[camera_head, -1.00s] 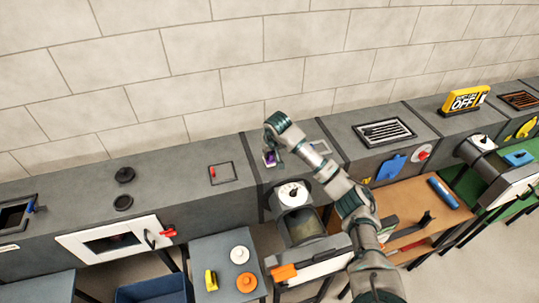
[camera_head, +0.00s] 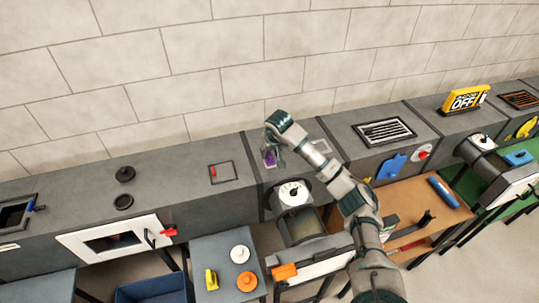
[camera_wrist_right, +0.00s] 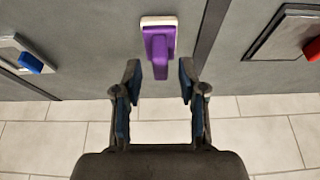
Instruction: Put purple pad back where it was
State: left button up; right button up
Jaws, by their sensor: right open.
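The purple pad (camera_wrist_right: 161,45) has a purple grip on a pale base. In the right wrist view it sits on the grey counter, just ahead of the fingers and roughly centred between them. In the head view the purple pad (camera_head: 270,160) shows small, partly covered by my right gripper (camera_head: 272,147). In the right wrist view my right gripper (camera_wrist_right: 160,80) is open, with clear space between its fingers and nothing held. Whether a finger touches the pad cannot be told. My left gripper is not in view.
A square panel with a red handle (camera_head: 213,172) lies left of the pad. A machine with a white dial (camera_head: 293,194) stands in front. A slotted vent (camera_head: 384,132) is to the right. The block wall (camera_head: 230,60) rises behind the counter.

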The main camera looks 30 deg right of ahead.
jog(key=v, duration=0.9)
jog(key=shift+s+r, duration=0.25)
jog(key=shift+r, duration=0.1)
